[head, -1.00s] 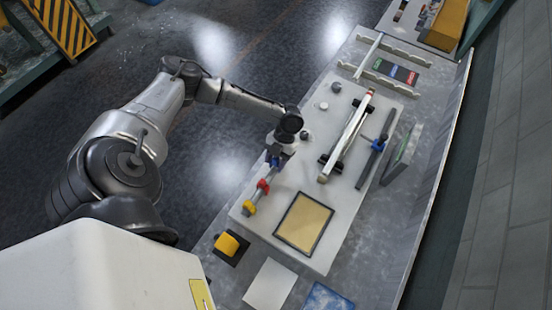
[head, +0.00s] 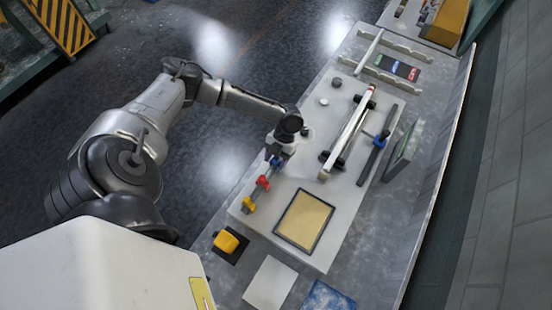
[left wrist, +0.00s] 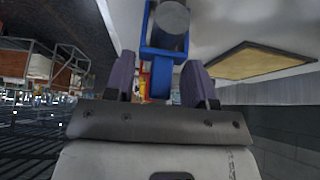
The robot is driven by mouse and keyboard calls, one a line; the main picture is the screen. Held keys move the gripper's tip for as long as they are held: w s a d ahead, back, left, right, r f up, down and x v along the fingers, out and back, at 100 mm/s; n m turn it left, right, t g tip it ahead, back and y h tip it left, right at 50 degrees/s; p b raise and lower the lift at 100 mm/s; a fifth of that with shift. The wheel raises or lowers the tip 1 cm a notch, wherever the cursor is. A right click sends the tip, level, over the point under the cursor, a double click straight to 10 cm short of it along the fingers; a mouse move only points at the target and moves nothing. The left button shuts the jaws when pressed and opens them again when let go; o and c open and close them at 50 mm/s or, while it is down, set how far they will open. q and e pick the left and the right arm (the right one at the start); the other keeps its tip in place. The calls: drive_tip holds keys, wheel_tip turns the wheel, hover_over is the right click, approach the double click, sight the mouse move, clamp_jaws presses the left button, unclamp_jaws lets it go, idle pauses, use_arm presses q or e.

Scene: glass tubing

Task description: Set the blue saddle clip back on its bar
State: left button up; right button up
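A blue clip (head: 274,161) sits at the far end of a short row with a red clip (head: 263,183) and a yellow clip (head: 248,204), near the left edge of the pale board. My left gripper (head: 277,153) is over the blue clip. In the left wrist view the blue clip (left wrist: 162,52) lies between my two spread fingers (left wrist: 160,72), with narrow gaps showing; a round grey bar end (left wrist: 172,17) is in its upper part. Contact is unclear. A second blue piece (head: 382,138) is around a dark bar (head: 372,158) at the board's right. My right gripper is not seen.
A white tube (head: 347,132) rests on dark supports mid-board. A tan framed pad (head: 304,219) lies nearer. A green-edged panel (head: 403,150) stands at the right. A yellow block (head: 227,242) sits on a dark square at the near left.

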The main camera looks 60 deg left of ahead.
use_arm(q)
drive_tip(key=o, duration=0.4)
drive_tip(key=s+d+r+p+v, duration=0.1)
drive_tip(key=p+v, duration=0.3)
drive_tip(key=v, duration=1.5)
drive_tip(key=shift+s+d+r, duration=0.2)
drive_tip(key=shift+s+r, duration=0.05)
drive_tip(key=shift+s, duration=0.3)
idle(0.9)
